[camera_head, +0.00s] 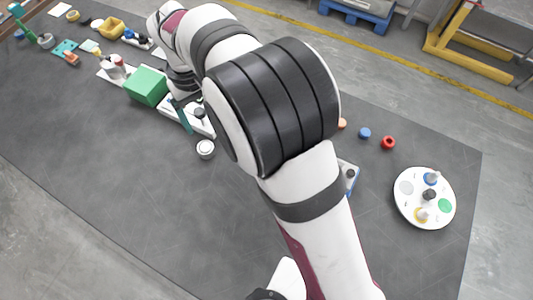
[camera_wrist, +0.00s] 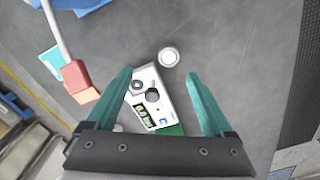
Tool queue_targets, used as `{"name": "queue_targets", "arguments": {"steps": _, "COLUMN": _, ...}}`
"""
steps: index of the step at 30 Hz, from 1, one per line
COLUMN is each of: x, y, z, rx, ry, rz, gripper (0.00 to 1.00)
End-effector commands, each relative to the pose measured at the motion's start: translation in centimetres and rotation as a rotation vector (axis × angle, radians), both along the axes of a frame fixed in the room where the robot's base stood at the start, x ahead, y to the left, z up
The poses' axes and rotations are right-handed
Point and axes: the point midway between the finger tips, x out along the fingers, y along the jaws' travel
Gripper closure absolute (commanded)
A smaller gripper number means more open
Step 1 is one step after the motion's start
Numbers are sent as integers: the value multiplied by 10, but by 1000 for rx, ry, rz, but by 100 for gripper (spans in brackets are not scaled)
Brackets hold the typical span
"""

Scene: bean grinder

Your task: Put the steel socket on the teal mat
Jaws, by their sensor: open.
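A round pale-grey, rimmed piece (camera_head: 205,149), which looks like the steel socket, stands alone on the dark mat. In the wrist view it (camera_wrist: 168,57) lies ahead of my open gripper (camera_wrist: 162,88), apart from both teal fingers. Nothing is visibly held. A teal-and-white patch (camera_wrist: 50,58), possibly the teal mat, shows behind an orange-red tool head. A teal plate (camera_head: 66,47) lies at the far left in the head view.
A green box (camera_head: 146,86) stands beside the white device. A white round tray (camera_head: 424,198) with several pieces is at right. Red (camera_head: 388,142) and blue (camera_head: 364,133) pieces lie near it. My arm hides the middle. The lower-left dark mat (camera_head: 140,180) is clear.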

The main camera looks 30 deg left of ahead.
Motion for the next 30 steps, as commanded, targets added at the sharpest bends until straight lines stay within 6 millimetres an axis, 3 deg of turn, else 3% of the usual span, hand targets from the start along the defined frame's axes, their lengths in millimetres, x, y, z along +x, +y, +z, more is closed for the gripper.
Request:
{"name": "queue_targets", "arguments": {"steps": 2, "x": 28, "y": -61, "z": 34, "rx": 13, "ry": 12, "rz": -203, "gripper": 14}}
{"name": "queue_targets", "arguments": {"steps": 3, "x": 38, "y": -108, "z": 53, "rx": 20, "ry": 23, "rz": -354, "gripper": 14}}
{"name": "queue_targets", "arguments": {"steps": 5, "x": 36, "y": -186, "z": 77, "rx": 32, "ry": 45, "rz": -612, "gripper": 14}}
{"name": "queue_targets", "arguments": {"steps": 6, "x": 24, "y": -232, "z": 87, "rx": 42, "ry": 59, "rz": -780, "gripper": 14}}
{"name": "queue_targets", "arguments": {"steps": 7, "x": 10, "y": -262, "z": 91, "rx": 49, "ry": 69, "rz": -901, "gripper": 14}}
{"name": "queue_targets", "arguments": {"steps": 9, "x": -27, "y": -313, "z": 92, "rx": 66, "ry": 92, "rz": -1152, "gripper": 14}}
{"name": "queue_targets", "arguments": {"steps": 10, "x": -42, "y": -328, "z": 89, "rx": 73, "ry": 101, "rz": -1243, "gripper": 14}}
{"name": "queue_targets", "arguments": {"steps": 12, "x": -73, "y": -349, "z": 81, "rx": 88, "ry": 119, "rz": -1413, "gripper": 14}}
{"name": "queue_targets", "arguments": {"steps": 16, "x": -101, "y": -361, "z": 70, "rx": 101, "ry": 135, "rz": -1566, "gripper": 8}}
{"name": "queue_targets", "arguments": {"steps": 27, "x": -104, "y": -362, "z": 69, "rx": 100, "ry": 138, "rz": -1576, "gripper": 8}}
{"name": "queue_targets", "arguments": {"steps": 30, "x": -89, "y": -355, "z": 76, "rx": 91, "ry": 141, "rz": -1565, "gripper": 8}}
